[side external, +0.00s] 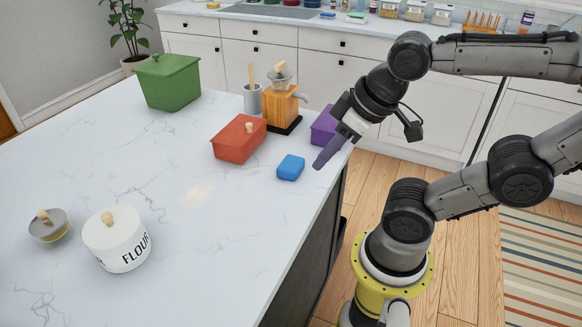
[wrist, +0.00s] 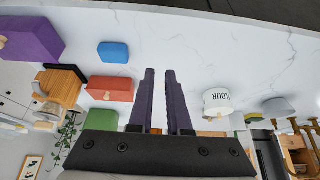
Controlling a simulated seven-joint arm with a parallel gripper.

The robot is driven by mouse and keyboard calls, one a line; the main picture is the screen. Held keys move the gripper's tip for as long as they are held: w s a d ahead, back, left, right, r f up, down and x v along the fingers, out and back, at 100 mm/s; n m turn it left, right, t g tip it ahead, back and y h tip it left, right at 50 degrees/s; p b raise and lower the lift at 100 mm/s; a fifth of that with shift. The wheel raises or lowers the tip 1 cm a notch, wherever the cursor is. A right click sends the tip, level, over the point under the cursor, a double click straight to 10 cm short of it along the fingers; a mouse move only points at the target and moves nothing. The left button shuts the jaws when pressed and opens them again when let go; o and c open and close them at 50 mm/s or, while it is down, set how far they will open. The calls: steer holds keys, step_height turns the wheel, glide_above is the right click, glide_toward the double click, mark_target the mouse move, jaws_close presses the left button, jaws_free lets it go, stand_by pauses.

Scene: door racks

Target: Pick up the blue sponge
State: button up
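The blue sponge (side external: 290,167) lies flat on the white marble counter, near its right edge, in front of the red box. In the wrist view the sponge (wrist: 113,52) is at the upper left, left of my fingers. My gripper (side external: 317,167) has dark purple fingers pointing down and left, just right of the sponge and apart from it in the side view. In the wrist view my gripper (wrist: 160,72) shows a gap between its two fingers with nothing in it, so it is open and empty.
A red box (side external: 239,139) stands behind the sponge, and a purple box (side external: 325,124) stands partly behind my gripper. An orange grinder (side external: 281,104) and green bin (side external: 168,82) are farther back. The flour canister (side external: 117,240) is front left.

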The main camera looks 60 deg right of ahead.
steer(key=o, duration=1.2)
step_height(320, 180, up, 3)
steer(key=w+m+g, duration=0.1)
steer(key=w+m, duration=0.1)
steer(key=m, duration=0.5)
steer(key=m+g, duration=0.5)
steer(key=m, duration=0.6)
glide_above(291, 163)
step_height(291, 163, down, 4)
step_height(291, 163, down, 13)
steer(key=shift+r, duration=0.1)
